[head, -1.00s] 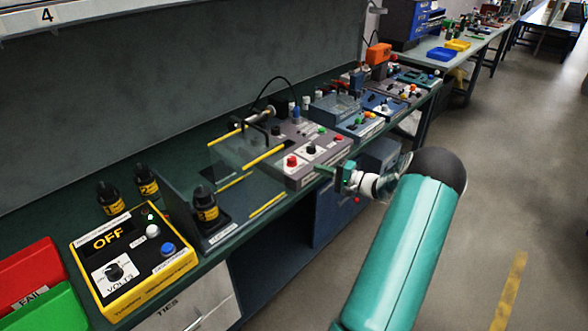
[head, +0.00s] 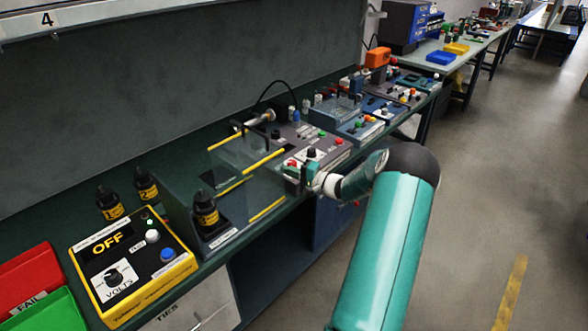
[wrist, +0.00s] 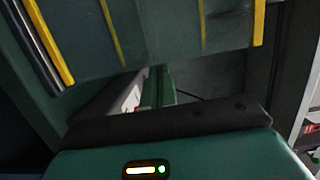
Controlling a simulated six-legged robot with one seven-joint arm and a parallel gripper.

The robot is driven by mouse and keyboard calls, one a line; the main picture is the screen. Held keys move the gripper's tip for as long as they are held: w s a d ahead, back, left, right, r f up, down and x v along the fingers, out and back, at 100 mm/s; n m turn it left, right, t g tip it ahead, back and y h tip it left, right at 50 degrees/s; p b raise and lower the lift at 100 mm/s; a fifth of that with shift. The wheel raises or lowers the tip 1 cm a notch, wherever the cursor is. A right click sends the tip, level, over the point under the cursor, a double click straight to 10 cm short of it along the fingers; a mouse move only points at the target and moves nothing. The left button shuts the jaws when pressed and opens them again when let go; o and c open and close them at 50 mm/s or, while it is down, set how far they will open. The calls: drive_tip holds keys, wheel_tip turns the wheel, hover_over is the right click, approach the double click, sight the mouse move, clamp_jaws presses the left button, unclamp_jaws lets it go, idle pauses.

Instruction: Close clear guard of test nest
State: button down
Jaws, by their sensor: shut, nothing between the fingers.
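The test nest is a dark grey box (head: 182,212) on the bench, left of centre in the head view. A black bottle with a yellow label (head: 206,214) stands in it. The clear guard (head: 263,161) has yellow edge strips and stands open to the right of the nest. In the wrist view a see-through panel with yellow strips (wrist: 259,22) spans the top, beyond the fingers. My gripper (head: 304,177) is shut and empty at the guard's right side, near the bench's front edge. Its green fingers show in the wrist view (wrist: 157,88). I cannot tell whether they touch the guard.
A grey control box with coloured knobs (head: 325,152) sits just behind my gripper. A yellow box reading OFF (head: 130,270) and two black bottles (head: 145,184) stand to the left. More devices line the bench beyond. The aisle floor (head: 470,200) at right is clear.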

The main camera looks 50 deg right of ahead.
sight(259, 191)
idle(0.3)
drive_tip(key=a, duration=1.8)
drive_tip(key=shift+s, duration=0.25)
drive_tip(key=d, duration=0.3)
drive_tip(key=s+d, duration=0.1)
drive_tip(key=d, duration=0.1)
drive_tip(key=v, duration=0.9)
drive_tip(key=shift+a, duration=0.1)
